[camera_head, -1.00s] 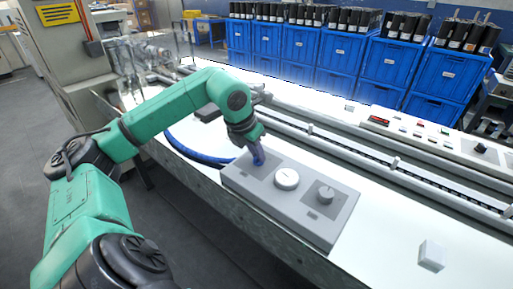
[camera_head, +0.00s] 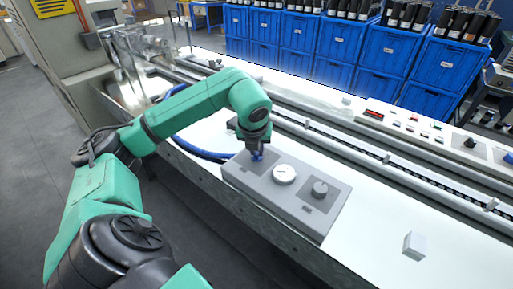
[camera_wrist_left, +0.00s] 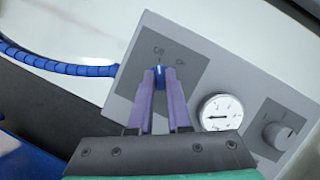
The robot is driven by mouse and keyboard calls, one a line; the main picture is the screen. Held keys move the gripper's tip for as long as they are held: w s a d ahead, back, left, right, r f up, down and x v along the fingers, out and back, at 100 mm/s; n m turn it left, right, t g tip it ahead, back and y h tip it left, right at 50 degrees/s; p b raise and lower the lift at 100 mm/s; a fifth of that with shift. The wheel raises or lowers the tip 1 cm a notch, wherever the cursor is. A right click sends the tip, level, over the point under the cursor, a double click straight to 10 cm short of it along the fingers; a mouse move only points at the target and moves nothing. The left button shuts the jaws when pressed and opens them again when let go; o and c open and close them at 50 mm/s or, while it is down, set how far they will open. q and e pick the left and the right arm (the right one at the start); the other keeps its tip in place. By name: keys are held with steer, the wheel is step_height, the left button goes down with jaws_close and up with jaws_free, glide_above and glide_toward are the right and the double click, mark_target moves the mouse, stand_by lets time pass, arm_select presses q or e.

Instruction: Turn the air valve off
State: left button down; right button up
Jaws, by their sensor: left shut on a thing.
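A grey control box (camera_head: 240,178) lies on the white bench. It carries a small blue valve handle (camera_wrist_left: 159,70), a round white gauge (camera_head: 284,174) and a grey knob (camera_head: 320,188). My left gripper (camera_head: 257,154) comes down over the box's left end. In the left wrist view its two purple fingers (camera_wrist_left: 160,88) are shut on the blue handle, one on each side. Printed labels that look like "Off" and "On" stand just beyond the handle. The fingers cover part of the handle, so its exact angle is hard to tell. My right gripper is not in view.
A blue hose (camera_head: 197,151) runs to the box's left end. A conveyor rail (camera_head: 350,149) runs behind the box. A small white block (camera_head: 414,245) sits at the right. Blue crates (camera_head: 388,67) stand at the back. The bench right of the box is mostly clear.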

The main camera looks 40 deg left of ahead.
arm_select(q)
steer(key=c, duration=0.9)
jaws_free()
steer(key=shift+o, duration=0.2)
steer(key=shift+r, duration=0.1)
steer(key=p+v, duration=0.2)
steer(key=v, duration=1.2)
steer(key=shift+r+p, duration=0.2)
steer(key=shift+p, duration=0.1)
steer(key=shift+s, duration=0.1)
